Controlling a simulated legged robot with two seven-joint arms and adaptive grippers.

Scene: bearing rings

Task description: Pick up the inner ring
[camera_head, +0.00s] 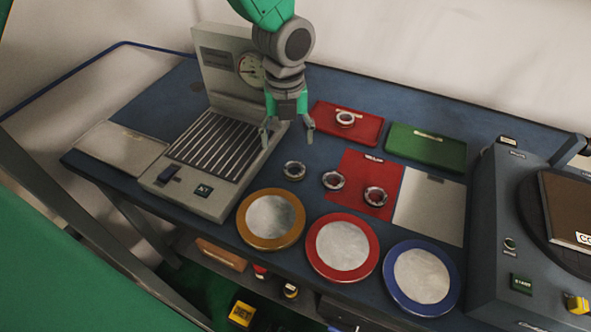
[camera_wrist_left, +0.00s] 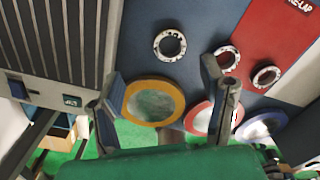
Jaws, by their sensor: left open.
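Several small metal rings are in view; which is the inner ring I cannot tell. One ring (camera_head: 294,163) lies on the bare blue bench, and it also shows in the left wrist view (camera_wrist_left: 157,45). A second ring (camera_head: 333,188) lies at the left edge of the red mat (camera_head: 361,166), and a third ring (camera_head: 376,204) lies on its lower right. Another ring (camera_head: 345,125) rests in the red tray (camera_head: 365,135). My left gripper (camera_head: 288,137) is open, empty and above the bench, just behind the bare-bench ring. My right gripper is out of view.
A grey ribbed machine with a dial (camera_head: 205,190) stands close left of my left gripper. Gold (camera_head: 243,235), red (camera_head: 313,260) and blue-rimmed (camera_head: 393,295) discs line the front edge. A green tray (camera_head: 430,150) lies behind a whitish plate (camera_head: 430,210). A dark machine (camera_head: 490,230) stands right.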

